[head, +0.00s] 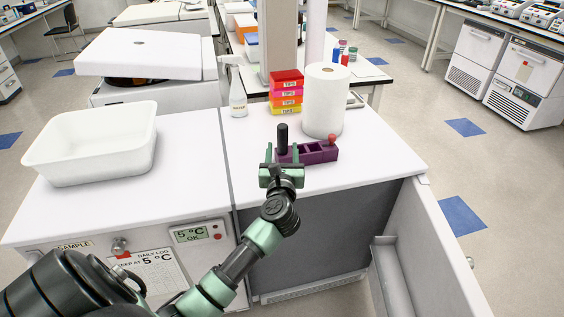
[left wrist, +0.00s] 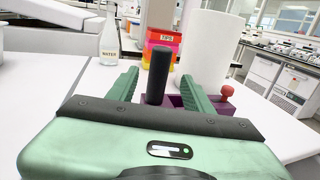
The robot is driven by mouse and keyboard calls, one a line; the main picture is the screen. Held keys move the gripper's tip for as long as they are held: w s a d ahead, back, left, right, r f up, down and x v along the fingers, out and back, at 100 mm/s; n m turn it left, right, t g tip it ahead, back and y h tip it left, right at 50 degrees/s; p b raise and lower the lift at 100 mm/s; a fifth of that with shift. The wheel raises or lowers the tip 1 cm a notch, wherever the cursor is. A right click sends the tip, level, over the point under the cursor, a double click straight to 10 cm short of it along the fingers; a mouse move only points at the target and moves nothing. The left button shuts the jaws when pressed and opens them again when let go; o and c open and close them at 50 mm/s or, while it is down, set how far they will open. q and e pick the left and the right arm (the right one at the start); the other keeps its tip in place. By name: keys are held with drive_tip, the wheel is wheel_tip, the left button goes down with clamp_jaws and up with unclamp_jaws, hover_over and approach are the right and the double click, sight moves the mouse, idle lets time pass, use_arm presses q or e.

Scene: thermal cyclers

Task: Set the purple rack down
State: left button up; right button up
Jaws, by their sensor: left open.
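The purple rack (head: 318,153) rests on the white bench top near its front right, with a red-topped piece at its right end and empty square compartments between. A black upright handle (head: 282,138) stands at its left end. My left gripper (head: 283,165) is at the rack's left end, in front of the handle. In the left wrist view the open fingers (left wrist: 160,92) are on either side of the black handle (left wrist: 158,75), with gaps visible. The rack (left wrist: 178,101) shows partly behind the fingers. My right gripper is not in view.
A paper towel roll (head: 326,100) stands just behind the rack. Stacked tip boxes (head: 286,92) and a water bottle (head: 238,98) are behind to the left. A white tub (head: 92,145) sits at the left. The bench between tub and rack is clear.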

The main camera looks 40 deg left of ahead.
use_arm(q)
drive_tip(key=v, duration=0.5)
drive_tip(key=shift+s+d, duration=0.25)
drive_tip(key=shift+s, duration=0.05)
